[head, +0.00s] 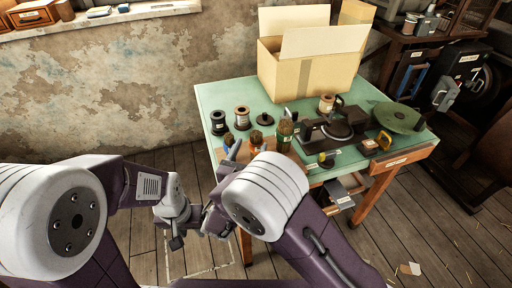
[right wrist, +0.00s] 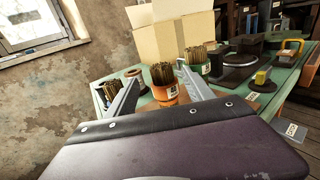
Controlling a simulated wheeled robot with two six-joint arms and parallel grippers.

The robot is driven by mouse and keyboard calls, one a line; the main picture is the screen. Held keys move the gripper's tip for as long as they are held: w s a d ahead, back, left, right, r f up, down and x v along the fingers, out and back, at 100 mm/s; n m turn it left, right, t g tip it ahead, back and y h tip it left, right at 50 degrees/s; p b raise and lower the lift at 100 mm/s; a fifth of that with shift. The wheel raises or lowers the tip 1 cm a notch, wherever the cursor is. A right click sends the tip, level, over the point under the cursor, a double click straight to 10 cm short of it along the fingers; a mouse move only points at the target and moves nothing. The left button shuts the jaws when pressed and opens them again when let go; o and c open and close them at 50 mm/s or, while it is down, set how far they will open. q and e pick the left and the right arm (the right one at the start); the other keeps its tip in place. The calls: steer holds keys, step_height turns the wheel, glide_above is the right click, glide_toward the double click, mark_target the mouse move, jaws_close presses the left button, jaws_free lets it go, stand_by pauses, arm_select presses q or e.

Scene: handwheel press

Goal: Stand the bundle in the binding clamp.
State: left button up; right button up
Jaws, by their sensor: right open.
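Three bundles of thin brown sticks stand upright in cups along the table's near left edge: one in an orange cup (right wrist: 165,94), one in a green cup (head: 284,141), one in a blue cup (head: 228,140). In the right wrist view my right gripper (right wrist: 160,98) is open, its fingers spread to either side of the orange cup's bundle; I cannot tell how near. In the head view my arm hides most of it. My left gripper (head: 178,238) hangs over the floor left of the table; its jaws are unclear. I cannot tell which fixture is the binding clamp.
A dark press with a round wheel (head: 337,130) stands mid-table. A cardboard box (head: 305,75) fills the back. The floor left of the table is clear.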

mark_target(254, 140)
steer(key=x, duration=0.6)
steer(key=shift+s+d, duration=0.1)
steer(key=shift+s, duration=0.15)
steer(key=c, duration=0.3)
jaws_close()
step_height(254, 140, up, 4)
steer(key=shift+r+p, duration=0.15)
steer(key=shift+p, duration=0.3)
steer(key=s+d+r, duration=0.5)
steer(key=d+r, duration=0.1)
steer(key=d, duration=0.4)
steer(key=shift+s+r, duration=0.3)
steer(key=shift+r, duration=0.05)
